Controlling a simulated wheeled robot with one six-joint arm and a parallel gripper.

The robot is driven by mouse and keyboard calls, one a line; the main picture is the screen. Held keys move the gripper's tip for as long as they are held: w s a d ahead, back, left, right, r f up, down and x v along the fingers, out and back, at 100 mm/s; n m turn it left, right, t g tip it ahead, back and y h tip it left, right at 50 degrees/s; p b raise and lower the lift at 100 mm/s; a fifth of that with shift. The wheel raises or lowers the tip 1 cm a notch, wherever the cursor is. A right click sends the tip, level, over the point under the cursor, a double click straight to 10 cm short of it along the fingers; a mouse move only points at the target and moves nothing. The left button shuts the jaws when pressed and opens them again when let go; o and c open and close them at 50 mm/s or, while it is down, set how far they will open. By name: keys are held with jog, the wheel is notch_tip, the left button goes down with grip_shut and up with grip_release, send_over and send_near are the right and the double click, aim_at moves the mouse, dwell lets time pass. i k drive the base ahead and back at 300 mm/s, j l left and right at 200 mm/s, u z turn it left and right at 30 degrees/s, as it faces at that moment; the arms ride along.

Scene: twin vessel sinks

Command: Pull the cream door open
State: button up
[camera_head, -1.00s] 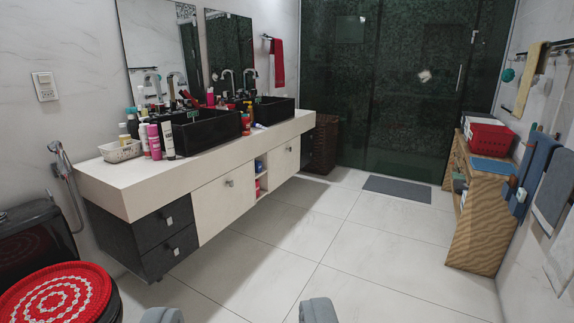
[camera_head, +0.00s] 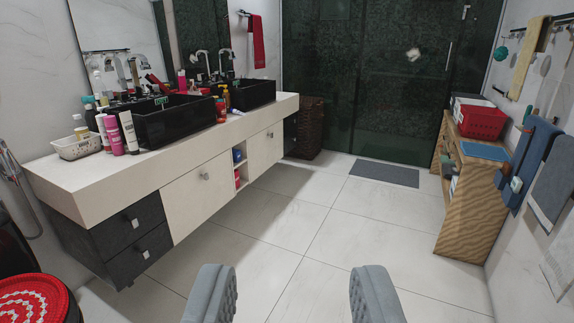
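Two cream doors are in the front of the wall-hung vanity at left. The nearer cream door (camera_head: 199,193) is shut and has a small metal knob (camera_head: 204,176). The farther cream door (camera_head: 263,148) is also shut, with a small knob (camera_head: 270,135) on it. An open shelf niche lies between them. My gripper (camera_head: 293,285) is at the bottom of the view, its two grey fingers wide apart with only floor between them. It is to the right of the doors and apart from them.
Dark drawers (camera_head: 134,238) with square handles adjoin the nearer door. A red-topped basket (camera_head: 38,302) stands at lower left. A wooden shelf (camera_head: 476,200) stands along the right wall. The tiled floor between is clear, with a grey mat (camera_head: 384,173) farther back.

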aim_at(265, 148)
jog(key=i, duration=3.75)
jog(key=i+u, duration=0.2)
jog(key=i, duration=0.3)
jog(key=i+l+u, duration=0.15)
jog(key=i, duration=0.35)
